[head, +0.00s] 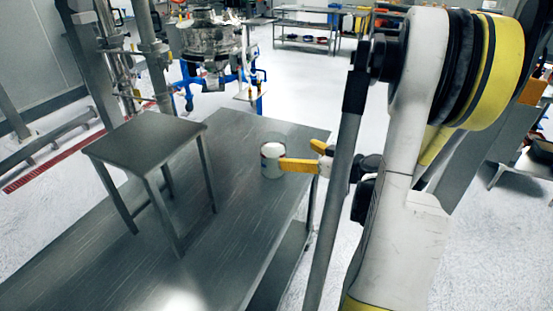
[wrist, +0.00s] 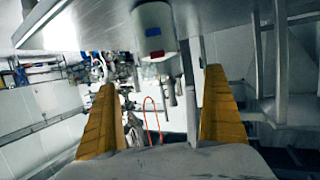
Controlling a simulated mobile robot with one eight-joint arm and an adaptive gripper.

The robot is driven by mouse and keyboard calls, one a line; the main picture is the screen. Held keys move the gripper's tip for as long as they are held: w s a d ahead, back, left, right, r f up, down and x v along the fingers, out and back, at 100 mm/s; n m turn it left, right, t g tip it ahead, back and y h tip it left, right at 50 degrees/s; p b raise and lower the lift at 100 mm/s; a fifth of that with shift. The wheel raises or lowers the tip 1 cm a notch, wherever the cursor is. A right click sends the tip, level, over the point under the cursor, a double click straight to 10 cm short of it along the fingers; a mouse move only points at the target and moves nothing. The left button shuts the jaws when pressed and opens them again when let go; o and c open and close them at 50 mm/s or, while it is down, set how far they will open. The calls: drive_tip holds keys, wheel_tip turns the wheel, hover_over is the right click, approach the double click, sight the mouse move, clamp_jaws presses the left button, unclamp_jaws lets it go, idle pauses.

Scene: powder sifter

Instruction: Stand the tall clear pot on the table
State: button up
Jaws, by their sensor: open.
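The tall clear pot (head: 272,150) appears upright on the metal table (head: 236,215), near its right edge. It looks whitish inside and shows a small red mark. In the wrist view the pot (wrist: 154,30) shows at the top centre with a blue and a red label, in a picture that looks upside down. My gripper (head: 300,158) comes in from the right with its yellow fingers apart. One finger overlaps the pot in the head view; I cannot tell whether it touches. In the wrist view my gripper (wrist: 162,100) is open with nothing between the fingers.
A small metal stand (head: 150,140) with thin legs stands on the table to the left. A sifter machine (head: 212,45) with a blue frame is behind the table. The front of the tabletop is clear.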

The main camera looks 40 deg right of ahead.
drive_tip(key=w+a+r+g+y, duration=0.1)
drive_tip(key=a+g, duration=0.2)
drive_tip(key=a, duration=0.7)
drive_tip(key=w+a+r+g+y, duration=0.1)
drive_tip(key=w+a+g, duration=0.1)
drive_tip(key=a, duration=0.9)
drive_tip(key=s+a+r+g+h, duration=0.1)
drive_tip(key=s+a+g+h, duration=0.1)
drive_tip(key=s+a, duration=1)
drive_tip(key=shift+a+r, duration=0.35)
drive_tip(key=shift+a, duration=0.35)
drive_tip(key=shift+w, duration=0.1)
drive_tip(key=shift+c, duration=0.3)
